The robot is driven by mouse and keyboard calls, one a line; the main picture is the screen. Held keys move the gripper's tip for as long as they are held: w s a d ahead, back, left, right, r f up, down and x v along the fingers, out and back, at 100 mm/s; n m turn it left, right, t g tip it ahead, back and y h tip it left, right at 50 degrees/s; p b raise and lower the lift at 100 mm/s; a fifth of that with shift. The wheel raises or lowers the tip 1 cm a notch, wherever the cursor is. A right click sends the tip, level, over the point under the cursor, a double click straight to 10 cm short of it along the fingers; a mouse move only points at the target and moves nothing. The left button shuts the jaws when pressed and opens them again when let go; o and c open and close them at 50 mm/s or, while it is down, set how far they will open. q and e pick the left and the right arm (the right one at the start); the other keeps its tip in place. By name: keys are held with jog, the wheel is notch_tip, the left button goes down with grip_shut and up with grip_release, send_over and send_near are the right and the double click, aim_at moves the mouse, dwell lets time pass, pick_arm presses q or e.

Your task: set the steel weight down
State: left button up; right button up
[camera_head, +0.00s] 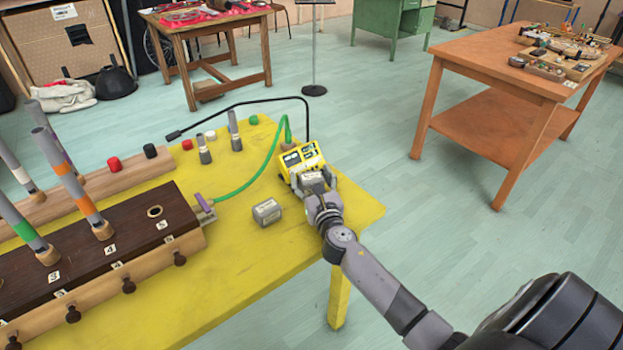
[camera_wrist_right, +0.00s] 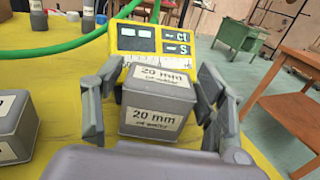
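A grey steel weight (camera_wrist_right: 158,100) with white "20 mm" labels sits between the fingers of my right gripper (camera_wrist_right: 160,85). In the head view the weight (camera_head: 311,180) is at the front of a yellow device with display windows (camera_head: 302,158), near the yellow table's right corner. The right gripper (camera_head: 315,182) has a finger on each side of the weight, with narrow gaps that look like no firm contact. The weight's underside is hidden, so I cannot tell exactly what it rests on. My left gripper is out of view.
A second grey block (camera_head: 267,212) stands left of the gripper on the yellow table (camera_head: 235,262). A green tube (camera_head: 262,165) curves behind it to a dark wooden box (camera_head: 100,245) with striped tubes. An orange table (camera_head: 480,120) stands apart at right.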

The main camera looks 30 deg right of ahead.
jog(key=shift+o, duration=0.2)
jog(key=v, duration=1)
jog(key=shift+s+a, duration=0.1)
jog(key=shift+s, duration=0.25)
jog(key=shift+s+a+r, duration=0.15)
jog(key=shift+s+a, duration=0.05)
jog(key=shift+s, duration=0.4)
